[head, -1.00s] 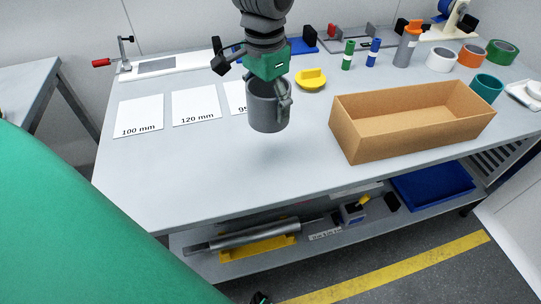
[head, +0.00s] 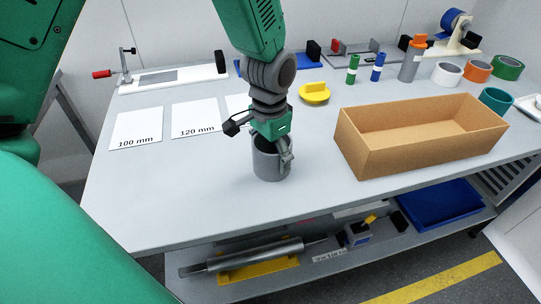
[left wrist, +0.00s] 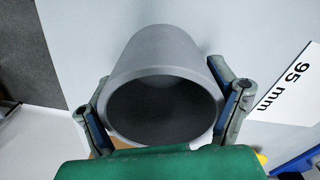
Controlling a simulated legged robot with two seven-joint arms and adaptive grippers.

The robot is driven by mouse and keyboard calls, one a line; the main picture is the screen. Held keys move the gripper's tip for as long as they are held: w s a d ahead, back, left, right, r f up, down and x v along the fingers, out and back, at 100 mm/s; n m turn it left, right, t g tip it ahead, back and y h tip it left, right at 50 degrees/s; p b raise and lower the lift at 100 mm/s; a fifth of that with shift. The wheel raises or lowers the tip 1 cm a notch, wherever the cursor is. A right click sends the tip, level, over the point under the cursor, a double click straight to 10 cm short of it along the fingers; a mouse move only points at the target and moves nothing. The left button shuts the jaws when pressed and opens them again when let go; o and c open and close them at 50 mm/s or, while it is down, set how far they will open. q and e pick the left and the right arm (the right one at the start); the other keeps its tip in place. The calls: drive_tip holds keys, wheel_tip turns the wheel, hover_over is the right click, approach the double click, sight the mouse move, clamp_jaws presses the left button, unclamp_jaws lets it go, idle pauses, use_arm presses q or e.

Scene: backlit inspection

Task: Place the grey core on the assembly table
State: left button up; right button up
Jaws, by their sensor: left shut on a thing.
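The grey core (head: 266,166) is a hollow, upright grey cylinder over the front middle of the assembly table (head: 215,210). My left gripper (head: 272,147) comes down from above and is shut on the core. In the left wrist view its two fingers (left wrist: 163,98) press the core's sides near the open rim, and the core (left wrist: 165,48) shows its dark inside. The core's bottom is at or very close to the table top; I cannot tell whether it touches. My right gripper is not in view.
A cardboard box (head: 375,164) stands to the right of the core. White cards marked 100 mm (head: 136,122) and 120 mm (head: 195,113) lie to the left; a third is partly hidden. A yellow part (head: 314,94) and tape rolls (head: 446,74) are behind. The table's front is clear.

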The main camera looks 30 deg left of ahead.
use_arm(q)
drive_tip(key=shift+d, duration=0.5)
drive_tip(key=o, duration=1.3)
drive_tip(key=shift+d, duration=0.15)
drive_tip(key=shift+a+r, duration=0.1)
drive_tip(key=shift+a, duration=0.3)
wheel_tip(320, 180, up, 12)
drive_tip(key=p, duration=0.2)
drive_tip(key=shift+p, duration=0.3)
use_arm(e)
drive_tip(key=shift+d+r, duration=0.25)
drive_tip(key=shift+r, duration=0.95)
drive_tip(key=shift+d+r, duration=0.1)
